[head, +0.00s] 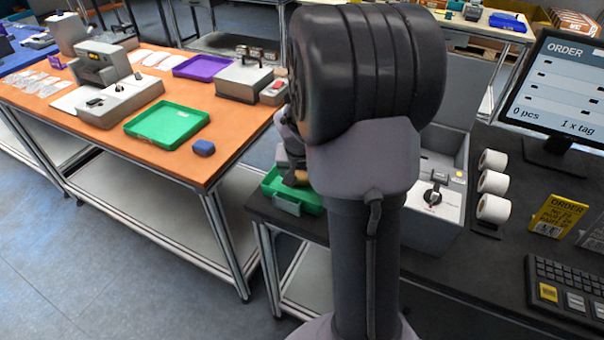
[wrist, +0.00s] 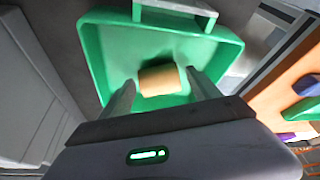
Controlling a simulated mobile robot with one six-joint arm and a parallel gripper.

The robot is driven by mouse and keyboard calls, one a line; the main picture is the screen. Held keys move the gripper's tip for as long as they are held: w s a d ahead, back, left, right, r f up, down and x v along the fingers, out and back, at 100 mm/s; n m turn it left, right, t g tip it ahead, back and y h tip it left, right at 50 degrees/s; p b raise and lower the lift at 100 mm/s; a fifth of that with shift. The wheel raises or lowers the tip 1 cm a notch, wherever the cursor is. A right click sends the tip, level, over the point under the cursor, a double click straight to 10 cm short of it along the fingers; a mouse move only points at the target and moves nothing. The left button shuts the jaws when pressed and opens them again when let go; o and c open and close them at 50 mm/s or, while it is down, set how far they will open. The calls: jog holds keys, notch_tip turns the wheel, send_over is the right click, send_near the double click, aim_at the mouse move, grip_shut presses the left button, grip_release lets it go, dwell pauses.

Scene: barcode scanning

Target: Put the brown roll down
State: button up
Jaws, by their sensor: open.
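The brown roll (wrist: 159,80) lies in a green tray (wrist: 110,50), seen in the wrist view between and just beyond my fingertips. My gripper (wrist: 160,88) is open, with one finger on each side of the roll and gaps showing between. In the head view the same green tray (head: 286,201) sits at the left end of the dark table. There my arm hides most of the gripper, and only a small tan part of the roll (head: 302,175) shows.
A grey machine (head: 437,190) with a knob stands right of the tray. White rolls (head: 493,182) stand beside it, and a monitor (head: 560,90) stands behind. The orange table (head: 150,60) at left holds another green tray (head: 167,125) and a blue object (head: 204,148).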

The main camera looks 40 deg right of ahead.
jog(key=p+v, duration=0.4)
jog(key=v, duration=0.8)
jog(key=s+a+r+n+t+y, duration=0.15)
jog(key=a+r, duration=0.35)
jog(key=a, duration=0.5)
jog(key=s+a+r+n+t+y, duration=0.1)
jog(key=s+a+r+n+y, duration=0.2)
jog(key=s+a, duration=1)
jog(key=a+r, duration=0.1)
jog(key=a, duration=0.3)
jog(key=shift+y, duration=0.35)
jog(key=shift+a, duration=0.1)
